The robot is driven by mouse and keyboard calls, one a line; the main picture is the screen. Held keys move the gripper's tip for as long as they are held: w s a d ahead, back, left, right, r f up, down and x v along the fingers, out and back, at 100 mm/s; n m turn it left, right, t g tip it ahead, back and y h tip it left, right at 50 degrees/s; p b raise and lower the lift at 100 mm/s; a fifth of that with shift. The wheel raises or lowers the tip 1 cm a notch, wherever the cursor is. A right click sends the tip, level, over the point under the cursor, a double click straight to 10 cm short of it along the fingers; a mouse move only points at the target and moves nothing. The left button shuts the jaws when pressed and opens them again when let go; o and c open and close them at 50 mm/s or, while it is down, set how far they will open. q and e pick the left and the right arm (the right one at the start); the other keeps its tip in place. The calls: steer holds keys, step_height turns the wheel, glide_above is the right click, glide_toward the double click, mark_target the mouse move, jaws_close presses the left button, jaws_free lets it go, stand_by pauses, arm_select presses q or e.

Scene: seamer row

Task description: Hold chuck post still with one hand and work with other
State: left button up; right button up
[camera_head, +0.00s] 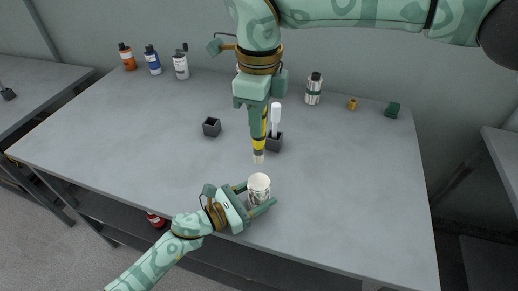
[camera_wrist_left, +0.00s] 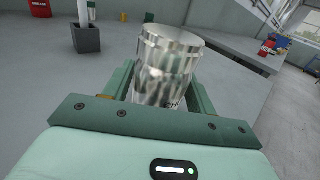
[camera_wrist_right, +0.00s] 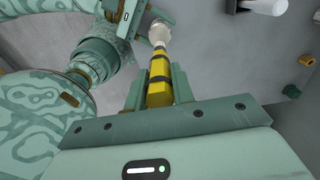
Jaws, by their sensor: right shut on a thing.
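The chuck post (camera_head: 259,185), a short shiny metal cylinder, stands upright near the table's front edge. My left gripper (camera_head: 254,198) has one finger on each side of the post, its fingers spread and not clearly pressing on it. The post also fills the middle of the left wrist view (camera_wrist_left: 165,65). My right gripper (camera_head: 260,128) is shut on a yellow tool with black bands (camera_wrist_right: 160,82), pointing down. The tool's pale tip (camera_head: 258,157) is above the post and slightly behind it, apart from it in the head view.
A dark holder (camera_head: 275,144) with a white-handled tool (camera_head: 275,115) stands close to the right gripper. An empty dark holder (camera_head: 211,127) is to its left. Bottles (camera_head: 153,60), a banded can (camera_head: 313,90), a brass piece (camera_head: 352,104) and a green block (camera_head: 392,110) line the back. The table's right side is clear.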

arm_select(q)
steer(key=o, duration=0.3)
